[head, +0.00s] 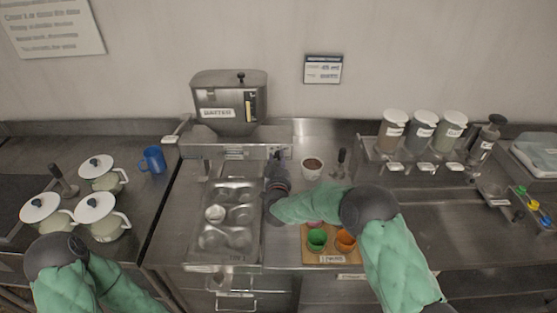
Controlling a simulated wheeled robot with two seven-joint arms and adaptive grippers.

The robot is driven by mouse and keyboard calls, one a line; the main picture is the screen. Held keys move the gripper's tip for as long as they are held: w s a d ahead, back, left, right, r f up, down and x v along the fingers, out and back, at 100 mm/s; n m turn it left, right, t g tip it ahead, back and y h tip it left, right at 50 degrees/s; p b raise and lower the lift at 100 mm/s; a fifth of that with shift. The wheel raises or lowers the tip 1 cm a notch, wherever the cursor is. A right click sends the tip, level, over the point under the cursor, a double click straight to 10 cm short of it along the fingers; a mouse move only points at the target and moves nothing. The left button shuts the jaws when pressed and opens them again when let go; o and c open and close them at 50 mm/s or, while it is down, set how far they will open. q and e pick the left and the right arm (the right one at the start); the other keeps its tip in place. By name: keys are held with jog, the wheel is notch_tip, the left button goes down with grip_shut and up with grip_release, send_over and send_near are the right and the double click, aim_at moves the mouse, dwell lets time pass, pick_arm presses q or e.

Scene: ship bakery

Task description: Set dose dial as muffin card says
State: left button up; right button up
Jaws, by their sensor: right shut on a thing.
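The batter machine (229,102), a steel hopper with a "BATTER" label, stands against the back wall above a steel front panel (225,150). My right gripper (277,158) reaches to the right end of this panel and is shut on what appears to be the dose dial. The gripper hides the dial, so its setting cannot be read. A small card with a dark header (323,70) hangs on the wall; its text is too small to read. My left arm shows at the lower left, but its gripper is not visible.
A muffin tin (228,245) lies below the hopper. A board (311,257) with coloured cups sits under my right forearm. A brown-filled cup (312,169) stands right of the gripper. White lidded pots (103,215) and a blue mug (153,160) stand left; lidded canisters (424,130) stand right.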

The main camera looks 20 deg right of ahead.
jog(key=shift+d+r, duration=0.15)
jog(key=shift+r, duration=0.05)
jog(key=shift+m+b, duration=0.8)
jog(key=shift+b, duration=0.15)
jog(key=shift+d+m+b, duration=0.15)
jog(key=shift+m+b, duration=3.95)
jog(key=shift+b, duration=0.3)
jog(key=shift+d+m+b, duration=0.1)
jog(key=shift+m+b, duration=4)
jog(key=shift+b, duration=0.25)
jog(key=shift+f, duration=0.1)
